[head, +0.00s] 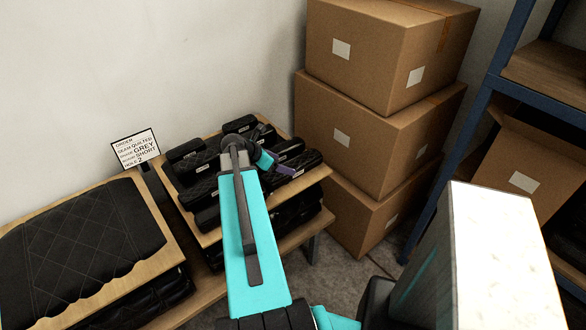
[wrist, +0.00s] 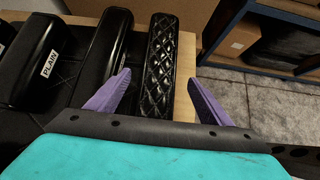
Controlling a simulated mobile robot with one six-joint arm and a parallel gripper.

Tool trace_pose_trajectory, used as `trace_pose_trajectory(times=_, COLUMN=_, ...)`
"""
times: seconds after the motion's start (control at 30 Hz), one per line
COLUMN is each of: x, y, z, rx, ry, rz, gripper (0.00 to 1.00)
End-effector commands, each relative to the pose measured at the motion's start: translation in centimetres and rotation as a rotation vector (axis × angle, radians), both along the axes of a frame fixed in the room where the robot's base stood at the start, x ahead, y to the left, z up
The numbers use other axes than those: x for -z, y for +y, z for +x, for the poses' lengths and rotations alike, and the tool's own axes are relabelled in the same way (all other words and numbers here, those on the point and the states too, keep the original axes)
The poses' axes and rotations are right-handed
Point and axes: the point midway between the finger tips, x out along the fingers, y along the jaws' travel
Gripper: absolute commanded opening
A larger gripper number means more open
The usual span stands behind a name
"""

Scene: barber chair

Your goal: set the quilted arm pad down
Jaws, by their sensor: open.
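A black, glossy quilted arm pad (wrist: 160,55) lies at the right edge of a row of pads in the wrist view, beside bare wood. My gripper (wrist: 160,78) is open, with one purple finger on each side of the pad's near end. The pad's near end is hidden behind my gripper's body. In the head view my gripper (head: 276,166) is low over the right part of the tray of pads (head: 205,240), and my arm covers much of the tray.
A black pad labelled PLAIN (wrist: 50,60) lies to the left. A sign (head: 136,149) reads quilted, grey, short, hole 2. A quilted cushion (head: 80,240) lies on a board at left. Stacked cartons (head: 350,130) and a blue shelf rack (head: 480,110) stand at right.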

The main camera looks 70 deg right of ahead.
Motion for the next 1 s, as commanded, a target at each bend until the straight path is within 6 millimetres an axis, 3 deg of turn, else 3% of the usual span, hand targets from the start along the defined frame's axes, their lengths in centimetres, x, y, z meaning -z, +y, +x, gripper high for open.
trace_pose_trajectory(times=0.67, x=1.1, y=-1.1, z=-0.6, rx=0.001, ry=0.0, rz=0.001, gripper=0.73)
trace_pose_trajectory(times=1.0, x=3.4, y=-3.2, z=-1.8, rx=0.001, ry=0.0, rz=0.002, gripper=0.73)
